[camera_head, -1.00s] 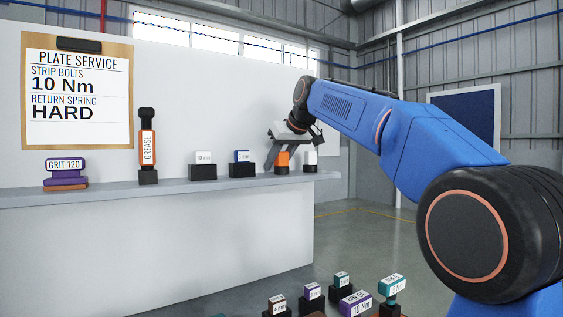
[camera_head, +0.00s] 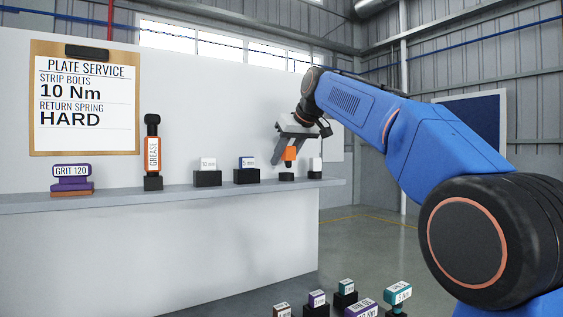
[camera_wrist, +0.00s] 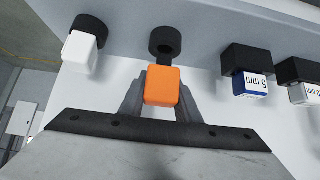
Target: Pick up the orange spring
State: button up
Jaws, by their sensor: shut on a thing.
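The orange spring (camera_head: 290,153) is a small orange block in the head view, held just above a round black holder (camera_head: 286,177) on the shelf. My gripper (camera_head: 283,154) is shut on it. In the wrist view the orange spring (camera_wrist: 162,86) sits between the two grey fingers of my gripper (camera_wrist: 161,95). A dark stem shows beyond it, in front of the black holder (camera_wrist: 165,41). Any writing on the spring is not visible.
A white item (camera_head: 315,165) stands close on the right of the holder. Several labelled items (camera_head: 345,287) are low in front.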

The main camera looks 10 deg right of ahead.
jog(key=s+d, duration=0.2)
jog(key=s, duration=0.6)
jog(key=s+d, duration=0.3)
jog(key=s, duration=0.5)
jog(key=shift+d, duration=0.2)
jog(key=shift+o, duration=1.3)
grip_shut()
jog(key=shift+r, duration=0.7)
